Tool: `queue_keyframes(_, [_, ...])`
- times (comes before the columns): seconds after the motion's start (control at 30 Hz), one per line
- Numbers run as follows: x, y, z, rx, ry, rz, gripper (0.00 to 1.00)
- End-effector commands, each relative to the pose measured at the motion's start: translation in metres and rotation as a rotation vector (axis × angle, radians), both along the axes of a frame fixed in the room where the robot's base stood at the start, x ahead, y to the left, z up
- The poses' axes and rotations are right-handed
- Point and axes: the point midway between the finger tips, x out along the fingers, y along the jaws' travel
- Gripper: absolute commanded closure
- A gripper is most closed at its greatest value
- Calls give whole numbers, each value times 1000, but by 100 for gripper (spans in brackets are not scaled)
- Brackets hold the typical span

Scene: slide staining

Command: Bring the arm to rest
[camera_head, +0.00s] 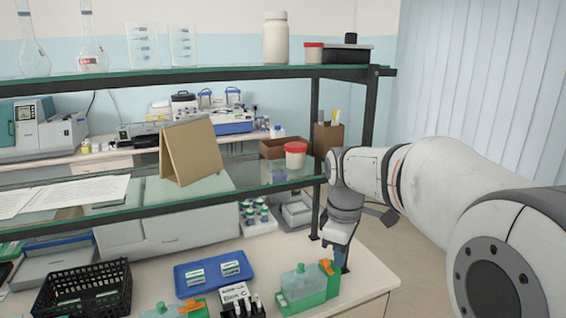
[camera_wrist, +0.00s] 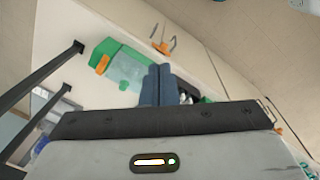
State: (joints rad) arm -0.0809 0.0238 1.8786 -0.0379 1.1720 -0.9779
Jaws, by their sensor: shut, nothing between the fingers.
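My gripper (camera_head: 340,262) hangs at the end of my arm, pointing down above the right end of the white bench. In the wrist view my gripper (camera_wrist: 157,70) shows its two dark fingers together, with nothing between them. A green-based staining box (camera_head: 306,286) with a clear body and an orange clip stands on the bench just left of and below the gripper. It also shows in the wrist view (camera_wrist: 122,66), beyond the fingers and partly hidden by them.
A blue tray (camera_head: 180,289) holding two small items, a black basket (camera_head: 75,309) and a rack labelled Box C (camera_head: 236,296) stand to the left. Glass shelves (camera_head: 120,80) on dark posts rise behind. Another green box (camera_head: 170,313) is cut off at the bottom edge.

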Motion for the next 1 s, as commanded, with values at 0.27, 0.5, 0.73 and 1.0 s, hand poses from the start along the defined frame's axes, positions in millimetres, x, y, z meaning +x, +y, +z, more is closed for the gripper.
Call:
queue_keyframes(0.27, [-104, -26, -8, 96, -132, -555, 100])
queue_keyframes(0.5, [-168, -37, -34, 189, -207, -927, 100])
queue_keyframes(0.73, [-186, -26, -45, 222, -225, -1042, 100])
queue_keyframes(1.0, [-186, -27, -45, 222, -225, -1047, 100])
